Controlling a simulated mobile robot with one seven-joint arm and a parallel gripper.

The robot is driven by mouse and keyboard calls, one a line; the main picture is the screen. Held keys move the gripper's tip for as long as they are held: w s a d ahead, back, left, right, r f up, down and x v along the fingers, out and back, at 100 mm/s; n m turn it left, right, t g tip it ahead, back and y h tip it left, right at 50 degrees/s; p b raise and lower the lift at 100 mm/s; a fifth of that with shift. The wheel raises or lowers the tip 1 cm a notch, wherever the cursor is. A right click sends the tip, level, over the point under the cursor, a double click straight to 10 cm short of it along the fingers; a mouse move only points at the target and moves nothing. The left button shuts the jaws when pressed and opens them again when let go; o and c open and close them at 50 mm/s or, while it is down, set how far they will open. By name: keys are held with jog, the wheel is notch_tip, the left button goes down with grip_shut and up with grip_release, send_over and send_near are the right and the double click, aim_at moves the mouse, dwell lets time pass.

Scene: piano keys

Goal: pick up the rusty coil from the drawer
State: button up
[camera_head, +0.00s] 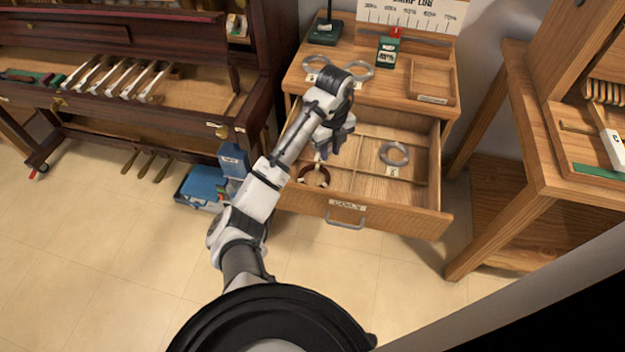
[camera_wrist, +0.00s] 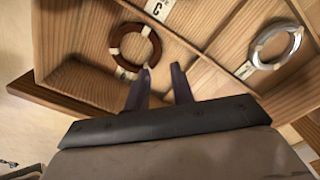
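The rusty coil (camera_head: 314,177) is a brown-red ring with pale bands, lying in the left front compartment of the open drawer (camera_head: 318,199). In the wrist view the rusty coil (camera_wrist: 135,46) lies just beyond my fingertips, a little to their left. My gripper (camera_head: 334,148) is over the drawer, and its fingers are spread apart with nothing between them in the wrist view (camera_wrist: 160,73). The drawer has a label and a metal handle on its front. My arm covers part of its left side.
A silver coil (camera_head: 394,154) lies in the right part of the drawer, beyond wooden dividers. More silver coils (camera_head: 359,70) lie on the cabinet top near a green box (camera_head: 387,52). A piano (camera_head: 130,75) stands left, a wooden bench (camera_head: 560,170) right. A blue case (camera_head: 203,187) is on the floor.

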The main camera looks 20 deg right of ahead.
jog(key=f+p, duration=0.1)
jog(key=f, duration=0.3)
jog(key=f+p, duration=0.1)
jog(key=f, duration=0.3)
jog(key=shift+w+a+f, duration=0.15)
jog(key=shift+a+f, duration=0.05)
grip_shut()
